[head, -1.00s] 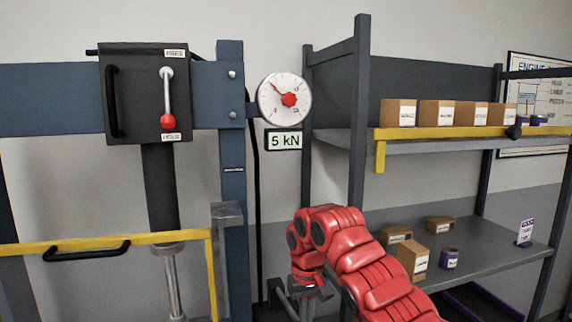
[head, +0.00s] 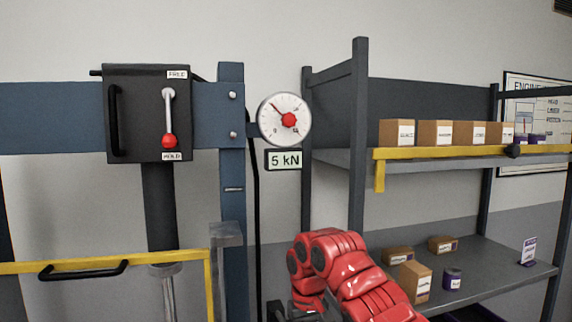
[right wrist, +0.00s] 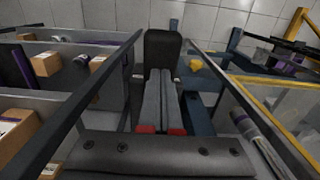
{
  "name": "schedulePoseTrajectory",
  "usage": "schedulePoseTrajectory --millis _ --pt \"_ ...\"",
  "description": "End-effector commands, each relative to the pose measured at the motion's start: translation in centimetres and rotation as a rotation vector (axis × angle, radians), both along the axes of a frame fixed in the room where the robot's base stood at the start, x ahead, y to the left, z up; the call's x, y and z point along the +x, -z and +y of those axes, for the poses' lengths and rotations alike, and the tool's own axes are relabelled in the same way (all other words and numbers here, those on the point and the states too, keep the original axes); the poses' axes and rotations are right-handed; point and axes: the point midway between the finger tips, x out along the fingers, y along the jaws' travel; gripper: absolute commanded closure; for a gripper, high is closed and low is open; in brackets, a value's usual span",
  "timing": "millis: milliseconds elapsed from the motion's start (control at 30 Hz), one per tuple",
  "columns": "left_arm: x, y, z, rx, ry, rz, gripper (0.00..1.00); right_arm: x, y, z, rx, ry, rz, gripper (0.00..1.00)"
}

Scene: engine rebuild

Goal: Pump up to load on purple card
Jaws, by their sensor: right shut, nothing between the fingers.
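The round gauge (head: 284,120) has a red hub, and its needle points to the upper left. The display (head: 284,160) below it reads 5 kN. A small purple and white card (head: 528,252) stands on the lower shelf at the right; its print is too small to read. My right gripper (right wrist: 162,78) is shut and empty in the right wrist view, with its fingers pointing at a dark upright block (right wrist: 163,48); I cannot tell whether they touch. In the head view my red right arm hides most of the area around this gripper. My left gripper is not in view.
A black box (head: 125,100) on the blue press frame (head: 232,190) carries a lever whose red knob (head: 169,141) is down at HOLD. A yellow rail (head: 60,266) crosses the lower left. The grey shelf rack (head: 358,140) holds several cartons and purple cans.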

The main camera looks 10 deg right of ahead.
Motion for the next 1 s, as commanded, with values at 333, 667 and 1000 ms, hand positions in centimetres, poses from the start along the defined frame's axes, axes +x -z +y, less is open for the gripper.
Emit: schedulePoseTrajectory --millis 333,667,1000 --pt "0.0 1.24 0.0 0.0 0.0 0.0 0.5 -0.01 1.37 0.0 0.0 0.0 0.001 1.0" --pt "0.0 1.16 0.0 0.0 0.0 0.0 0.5 0.0 1.26 0.0 0.0 0.0 0.0 1.0" --pt "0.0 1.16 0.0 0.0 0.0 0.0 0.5 -0.01 1.25 0.0 0.0 0.0 0.0 1.0"
